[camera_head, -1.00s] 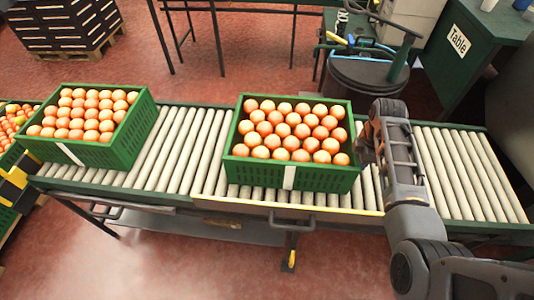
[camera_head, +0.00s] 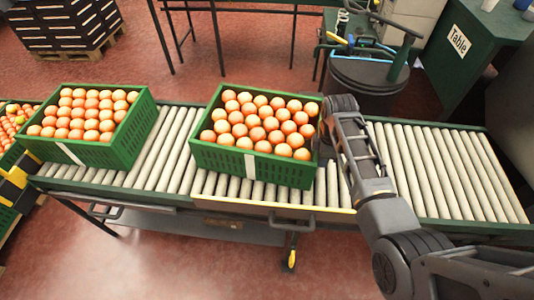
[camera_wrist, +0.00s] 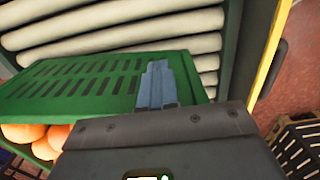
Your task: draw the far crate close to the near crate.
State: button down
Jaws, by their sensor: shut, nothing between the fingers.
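A green crate full of oranges (camera_head: 120,150) sits on the left of the roller conveyor. A second green crate of oranges (camera_head: 215,159) sits to its right, with a stretch of bare rollers between them. My gripper (camera_head: 322,143) is at the right side of this right-hand crate, low and partly hidden by my wrist. In the wrist view, my shut, empty fingers (camera_wrist: 157,84) lie against or very close to the crate's slotted green wall (camera_wrist: 65,85). Exact contact is hard to tell.
The roller conveyor (camera_head: 440,165) is bare on the right, behind my arm. A dark barrel (camera_head: 368,85) stands behind the conveyor, near my wrist. A green cabinet (camera_head: 470,45) is at the back right. More fruit (camera_head: 12,115) lies at the far left edge.

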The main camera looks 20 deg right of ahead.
aim_at(275, 153)
jog(key=w+a+b, duration=0.1)
jog(key=w+a, duration=0.2)
jog(key=a, duration=0.1)
jog(key=w+a+b, duration=0.1)
jog(key=w+a, duration=0.2)
jog(key=a, duration=0.2)
jog(key=w+a+b, duration=0.1)
jog(key=w+a, duration=0.2)
jog(key=a, duration=0.2)
jog(key=shift+a, duration=0.25)
dwell(0.4)
jog(key=shift+s+d+p, duration=0.6)
jog(key=shift+s+d, duration=0.1)
jog(key=shift+d, duration=0.35)
notch_tip(275, 153, up, 4)
jog(key=shift+f+p, duration=0.2)
jog(key=shift+p, duration=0.95)
notch_tip(275, 153, up, 8)
jog(key=shift+r, duration=0.2)
